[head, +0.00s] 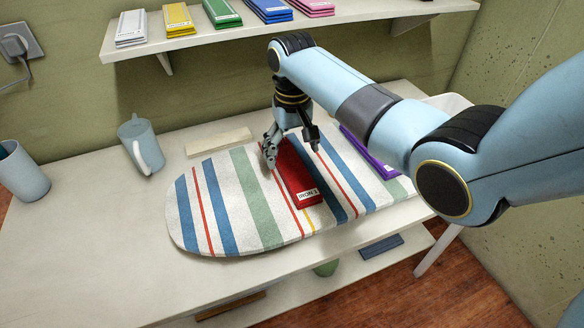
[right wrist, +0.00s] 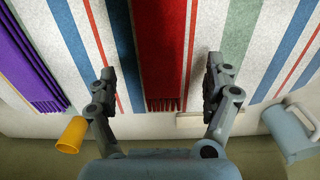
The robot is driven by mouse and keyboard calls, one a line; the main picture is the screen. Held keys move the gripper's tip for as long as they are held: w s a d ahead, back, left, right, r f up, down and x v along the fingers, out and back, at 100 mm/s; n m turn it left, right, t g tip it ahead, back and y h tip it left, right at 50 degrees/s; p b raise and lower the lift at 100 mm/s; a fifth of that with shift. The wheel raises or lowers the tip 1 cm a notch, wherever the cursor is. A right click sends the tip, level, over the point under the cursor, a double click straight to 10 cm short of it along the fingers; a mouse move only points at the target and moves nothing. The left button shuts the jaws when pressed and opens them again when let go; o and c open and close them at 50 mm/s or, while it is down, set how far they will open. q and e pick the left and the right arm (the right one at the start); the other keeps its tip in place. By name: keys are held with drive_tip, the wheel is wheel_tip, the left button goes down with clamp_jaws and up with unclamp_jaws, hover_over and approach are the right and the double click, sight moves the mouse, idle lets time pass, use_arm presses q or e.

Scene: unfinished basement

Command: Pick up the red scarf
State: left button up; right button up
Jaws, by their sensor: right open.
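The red scarf (head: 298,177) lies folded in a long strip on the striped ironing board (head: 185,222), with a white label at its near end. My right gripper (head: 288,157) is over the scarf's far end, fingers pointing down. In the right wrist view the scarf (right wrist: 160,45) runs between the two open fingers of the gripper (right wrist: 160,85), its fringed end toward the palm. The fingers are apart from the scarf on both sides. My left gripper is not in view.
A purple scarf (head: 368,154) lies to the right on the board. A blue-grey mug (head: 140,145) and cup (head: 22,172) stand on the table to the left. A shelf (head: 370,13) with folded coloured scarves hangs above. An orange cup (right wrist: 72,135) shows in the wrist view.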

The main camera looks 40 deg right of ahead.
sight(292, 166)
wheel_tip(292, 166, down, 4)
drive_tip(key=shift+s+a, duration=0.15)
drive_tip(key=c, duration=1.3)
